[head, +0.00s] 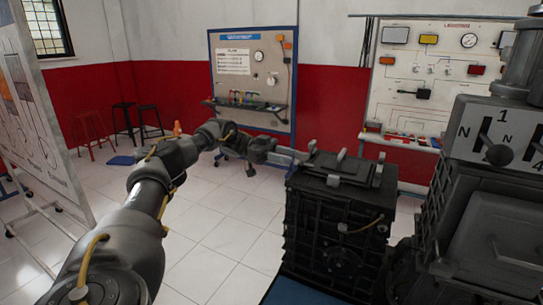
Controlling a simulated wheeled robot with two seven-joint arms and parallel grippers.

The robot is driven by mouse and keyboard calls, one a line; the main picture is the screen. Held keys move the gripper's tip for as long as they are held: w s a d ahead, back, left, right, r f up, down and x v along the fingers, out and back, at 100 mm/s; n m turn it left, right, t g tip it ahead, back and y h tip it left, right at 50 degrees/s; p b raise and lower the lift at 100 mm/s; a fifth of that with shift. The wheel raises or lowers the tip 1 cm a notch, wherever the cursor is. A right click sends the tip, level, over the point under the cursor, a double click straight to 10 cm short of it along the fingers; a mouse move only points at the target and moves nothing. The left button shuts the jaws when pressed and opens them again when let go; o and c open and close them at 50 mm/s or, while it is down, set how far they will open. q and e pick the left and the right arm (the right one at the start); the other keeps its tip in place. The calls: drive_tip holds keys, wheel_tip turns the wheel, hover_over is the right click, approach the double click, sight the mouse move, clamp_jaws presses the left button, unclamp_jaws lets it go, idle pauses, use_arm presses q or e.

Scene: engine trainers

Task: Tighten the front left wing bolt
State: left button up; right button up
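A black engine block (335,225) stands right of centre, with a flat dark cover on top. Small pale upright tabs that look like wing bolts rise from its top: one at the back left (312,147), one at the back middle (341,155), one toward the right (379,160). I cannot tell which is the front left wing bolt. My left gripper (262,152) is in the air left of the block's top, apparently apart from it. My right gripper is not in view.
A large dark machine with a numbered gear plate (497,135) stands close on the right. A tool board (252,80) and a gauge panel (445,70) are at the back. Stools (148,118) and a display board (40,120) are at the left. The tiled floor is mostly clear.

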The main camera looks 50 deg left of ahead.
use_arm(q)
drive_tip(key=shift+b+v, duration=0.3)
drive_tip(key=shift+v, duration=2.5)
